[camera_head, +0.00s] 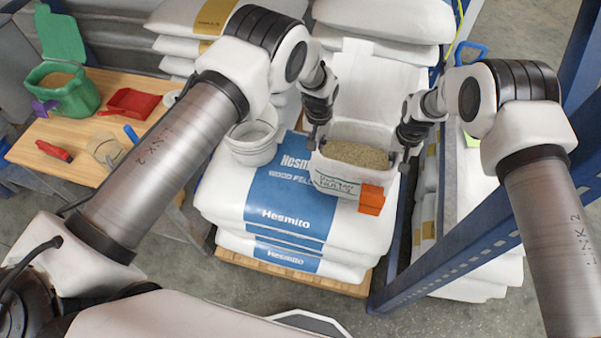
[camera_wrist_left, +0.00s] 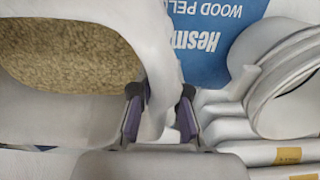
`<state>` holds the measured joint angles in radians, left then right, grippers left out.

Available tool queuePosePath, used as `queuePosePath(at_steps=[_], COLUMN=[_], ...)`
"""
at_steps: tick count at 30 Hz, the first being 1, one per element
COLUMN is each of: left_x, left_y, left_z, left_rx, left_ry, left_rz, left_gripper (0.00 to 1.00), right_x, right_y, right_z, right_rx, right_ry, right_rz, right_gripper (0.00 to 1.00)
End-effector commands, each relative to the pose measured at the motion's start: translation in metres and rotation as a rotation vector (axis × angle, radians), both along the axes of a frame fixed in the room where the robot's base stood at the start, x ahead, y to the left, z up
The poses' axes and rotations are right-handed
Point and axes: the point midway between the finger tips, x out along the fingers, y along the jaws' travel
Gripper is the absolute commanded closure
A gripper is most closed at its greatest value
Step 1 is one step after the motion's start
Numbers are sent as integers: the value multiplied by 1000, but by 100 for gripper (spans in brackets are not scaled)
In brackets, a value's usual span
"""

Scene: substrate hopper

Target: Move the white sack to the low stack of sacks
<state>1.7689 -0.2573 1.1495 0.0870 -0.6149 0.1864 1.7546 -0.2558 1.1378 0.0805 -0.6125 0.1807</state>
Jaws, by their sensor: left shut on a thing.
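The white sack (camera_head: 336,180) is open at the top, filled with tan granules, and has green writing on its front. It is over the low stack of sacks (camera_head: 270,208), which has blue Hesmito labels. I cannot tell whether it touches the stack. My left gripper (camera_head: 316,138) is shut on the sack's left rim. In the left wrist view, the white sack's rim (camera_wrist_left: 156,75) passes between the fingers of my left gripper (camera_wrist_left: 160,112). My right gripper (camera_head: 402,152) is at the sack's right rim; its grip is unclear.
White buckets (camera_head: 253,143) stand on the stack at left. Blue rack beams (camera_head: 470,240) stand at right. Taller sack stacks are behind.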

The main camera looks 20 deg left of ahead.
Motion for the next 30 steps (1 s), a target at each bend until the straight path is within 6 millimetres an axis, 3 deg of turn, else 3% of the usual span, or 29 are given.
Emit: queuePosePath(at_steps=[2, 3, 5, 17, 30], left_x=[1, 0, 0, 0, 0], left_y=[0, 0, 0, 0, 0], left_z=[-9, -10, -7, 1, 100], left_rx=[0, 0, 0, 1, 0], left_ry=[-2, -1, 0, -1, -4], left_rz=[0, 0, 0, -1, 0], left_gripper=[100, 82, 61, 61, 61], right_x=[1, 0, 0, 0, 0], right_y=[0, 0, 0, 0, 0], right_z=[-9, -10, -7, -7, -7], right_rx=[0, 0, 0, 0, 0], right_ry=[-2, -1, -1, 0, 0], right_rz=[0, 0, 0, 0, 0], right_gripper=[100, 82, 61, 61, 61])
